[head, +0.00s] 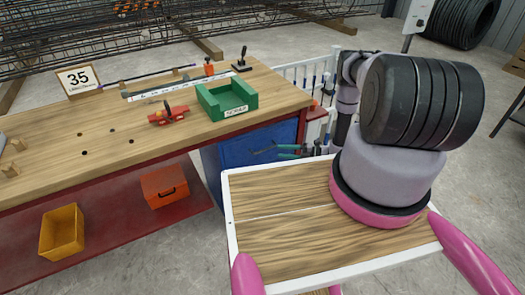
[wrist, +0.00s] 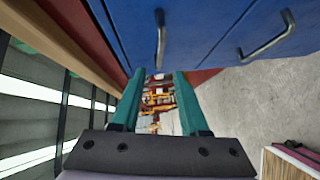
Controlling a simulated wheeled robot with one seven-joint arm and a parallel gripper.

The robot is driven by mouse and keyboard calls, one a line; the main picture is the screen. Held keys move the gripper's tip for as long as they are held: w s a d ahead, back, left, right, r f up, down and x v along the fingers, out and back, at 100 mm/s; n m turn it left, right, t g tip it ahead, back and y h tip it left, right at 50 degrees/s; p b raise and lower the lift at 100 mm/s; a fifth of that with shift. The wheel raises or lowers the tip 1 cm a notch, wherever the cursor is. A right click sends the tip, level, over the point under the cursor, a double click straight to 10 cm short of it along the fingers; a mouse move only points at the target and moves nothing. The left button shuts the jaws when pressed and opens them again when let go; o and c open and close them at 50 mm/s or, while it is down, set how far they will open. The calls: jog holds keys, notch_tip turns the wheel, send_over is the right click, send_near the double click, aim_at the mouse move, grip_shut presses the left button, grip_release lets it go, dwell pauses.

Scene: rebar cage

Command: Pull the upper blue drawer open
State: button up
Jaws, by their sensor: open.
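The blue drawer cabinet (head: 232,158) stands under the right end of the workbench; its drawers look shut. In the wrist view, which is turned sideways, the upper blue drawer (wrist: 186,35) lies nearer the bench edge, with a grey bar handle (wrist: 160,38). The lower drawer's handle (wrist: 266,40) is to the right. My gripper (wrist: 157,76) is open and empty, its two teal fingers facing the drawer fronts. The upper handle appears just beyond the gap between the fingertips, apart from them. My gripper also shows in the head view (head: 279,151), in front of the cabinet.
A white rack (head: 305,72) stands behind. Concrete floor lies beside the cabinet.

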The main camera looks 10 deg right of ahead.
aim_at(264, 150)
jog(key=x, duration=0.9)
jog(key=shift+w+a, duration=0.1)
jog(key=shift+a, duration=0.15)
grip_shut()
dwell(1.0)
